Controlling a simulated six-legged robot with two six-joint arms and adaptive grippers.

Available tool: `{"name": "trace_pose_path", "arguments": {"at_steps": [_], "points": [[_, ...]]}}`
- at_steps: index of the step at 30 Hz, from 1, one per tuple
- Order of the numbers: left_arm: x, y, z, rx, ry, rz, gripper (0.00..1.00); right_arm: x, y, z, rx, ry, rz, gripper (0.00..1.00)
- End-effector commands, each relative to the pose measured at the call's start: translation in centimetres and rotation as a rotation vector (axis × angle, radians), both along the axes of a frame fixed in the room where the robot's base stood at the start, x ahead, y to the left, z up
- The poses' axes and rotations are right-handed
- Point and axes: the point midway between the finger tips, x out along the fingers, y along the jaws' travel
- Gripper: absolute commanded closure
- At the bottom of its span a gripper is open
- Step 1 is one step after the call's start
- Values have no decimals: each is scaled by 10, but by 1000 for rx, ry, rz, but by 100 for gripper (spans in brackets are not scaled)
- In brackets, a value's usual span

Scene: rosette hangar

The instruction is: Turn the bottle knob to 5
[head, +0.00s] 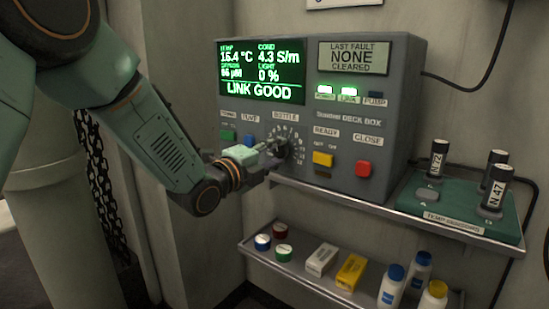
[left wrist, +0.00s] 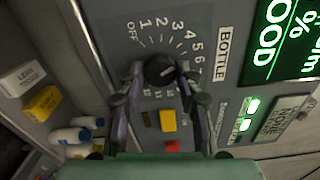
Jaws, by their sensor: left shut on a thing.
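The dark round bottle knob (head: 283,148) is on the front of the grey deck box, under the BOTTLE label (head: 285,117). My left gripper (head: 272,149) reaches it from the left and is shut on it. In the left wrist view the knob (left wrist: 160,71) sits between my two fingers, one on each side. Its printed dial (left wrist: 160,30) runs from OFF through 1, 2, 3, 4, 5 and on to higher numbers. I cannot clearly read which number the knob points to. My right gripper is not in view.
A yellow button (head: 323,159) and a red button (head: 363,168) are right of the knob. The screen (head: 262,72) reads LINK GOOD. A metal shelf (head: 385,206) carries a green holder (head: 436,212) with black cylinders. A lower shelf holds caps, boxes and bottles (head: 391,286).

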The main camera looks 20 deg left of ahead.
Motion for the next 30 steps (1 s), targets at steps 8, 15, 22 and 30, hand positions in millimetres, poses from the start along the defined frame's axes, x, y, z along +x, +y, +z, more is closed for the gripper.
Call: {"name": "trace_pose_path", "arguments": {"at_steps": [8,15,22,30], "points": [[-1,0,-3,95,-29,-1,97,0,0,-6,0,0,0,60],[-1,0,-2,120,-37,-1,97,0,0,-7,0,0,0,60],[-1,0,-3,121,-37,-1,97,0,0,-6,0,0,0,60],[-1,0,-2,119,-38,-1,51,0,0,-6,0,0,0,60]]}}
